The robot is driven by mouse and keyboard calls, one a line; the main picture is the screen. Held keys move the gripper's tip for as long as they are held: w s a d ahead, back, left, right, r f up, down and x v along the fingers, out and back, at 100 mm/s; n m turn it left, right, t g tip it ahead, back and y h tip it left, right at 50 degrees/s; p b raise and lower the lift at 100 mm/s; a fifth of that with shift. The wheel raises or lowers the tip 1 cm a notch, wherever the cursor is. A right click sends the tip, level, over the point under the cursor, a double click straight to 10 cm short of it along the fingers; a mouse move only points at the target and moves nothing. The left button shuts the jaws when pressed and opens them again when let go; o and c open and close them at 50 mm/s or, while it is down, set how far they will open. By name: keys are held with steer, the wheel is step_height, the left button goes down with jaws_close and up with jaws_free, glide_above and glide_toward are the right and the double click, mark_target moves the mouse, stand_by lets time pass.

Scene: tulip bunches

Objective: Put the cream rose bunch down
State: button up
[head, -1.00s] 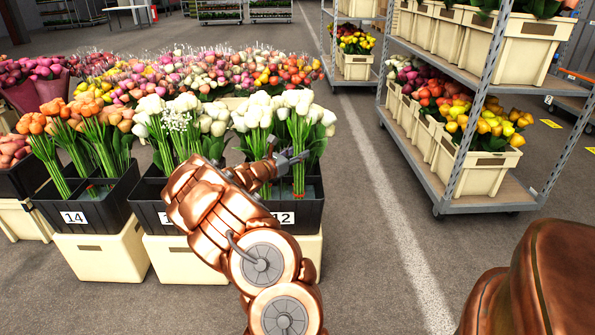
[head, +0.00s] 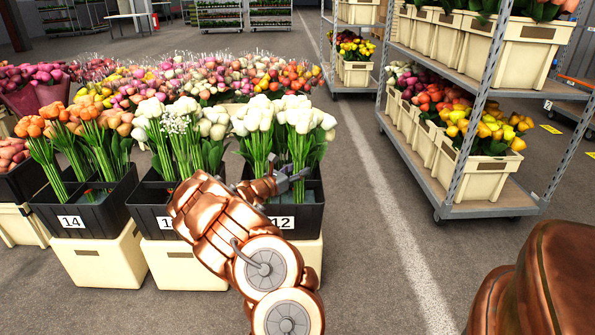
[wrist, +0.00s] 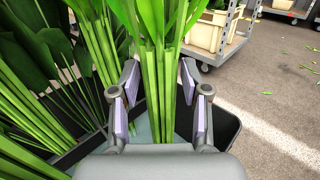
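The white to cream bunch (head: 302,118) stands upright on the right side of the black bucket marked 12 (head: 309,222), in the head view. My gripper (head: 291,180) is low at its stems, just above the bucket's rim. In the wrist view, the green stems (wrist: 158,95) run between the two fingers of my gripper (wrist: 160,76). The fingers are spread, with gaps beside the stems, most clearly lower down. The stem ends are inside the bucket (wrist: 222,128), partly hidden by the gripper. The flower heads are out of the wrist view.
Another white bunch (head: 252,120) stands close on the left in the same bucket. More buckets with white and orange bunches (head: 95,125) stand further left. A metal rack with flower crates (head: 490,205) is to the right. The floor between (head: 365,230) is clear.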

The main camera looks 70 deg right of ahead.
steer(key=shift+o, duration=1.3)
steer(key=shift+r, duration=0.2)
steer(key=p+v, duration=0.3)
steer(key=v, duration=0.9)
steer(key=shift+p, duration=0.35)
